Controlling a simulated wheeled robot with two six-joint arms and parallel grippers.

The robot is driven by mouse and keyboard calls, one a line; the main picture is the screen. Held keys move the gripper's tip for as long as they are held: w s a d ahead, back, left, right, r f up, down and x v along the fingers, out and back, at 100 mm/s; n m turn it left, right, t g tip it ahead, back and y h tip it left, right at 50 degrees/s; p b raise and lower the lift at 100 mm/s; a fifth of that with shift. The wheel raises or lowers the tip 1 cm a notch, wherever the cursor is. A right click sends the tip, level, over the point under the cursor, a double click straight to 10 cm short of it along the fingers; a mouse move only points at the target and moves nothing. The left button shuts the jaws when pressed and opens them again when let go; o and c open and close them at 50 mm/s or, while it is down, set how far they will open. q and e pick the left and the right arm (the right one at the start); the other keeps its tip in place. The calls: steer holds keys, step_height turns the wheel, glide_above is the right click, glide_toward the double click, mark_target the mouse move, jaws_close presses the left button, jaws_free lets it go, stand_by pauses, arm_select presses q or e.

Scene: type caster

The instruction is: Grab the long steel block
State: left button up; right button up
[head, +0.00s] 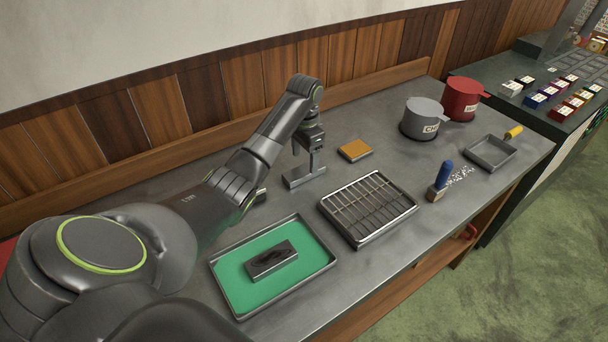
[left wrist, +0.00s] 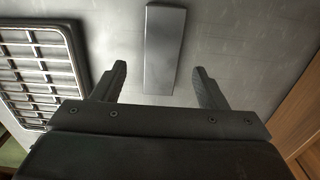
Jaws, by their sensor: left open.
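The long steel block (head: 303,179) lies flat on the grey metal bench, below my left gripper (head: 308,155). In the left wrist view the plain grey block (left wrist: 164,45) runs lengthwise away from the gripper, with its near end between the lines of the two fingers. My left gripper (left wrist: 160,84) is open and empty, pointing down over the block; the fingers stand apart on either side and do not visibly touch it. Part of the block is hidden by the gripper in the head view. My right gripper is not in view.
A wire rack tray (head: 368,207) stands right of the block. A green-lined tray (head: 228,268) holding a dark-marked block (head: 270,259) is in front. A tan pad (head: 355,150) lies behind right. Pots (head: 421,119) and a blue-handled brush (head: 443,176) are farther right.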

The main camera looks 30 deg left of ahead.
mark_target(304, 170)
arm_select(q)
step_height(304, 170, down, 4)
steer(key=shift+a+f+p, duration=0.1)
steer(key=shift+f+p, duration=0.15)
steer(key=shift+p, duration=0.1)
jaws_close()
steer(key=shift+w+r, duration=0.1)
stand_by(0.4)
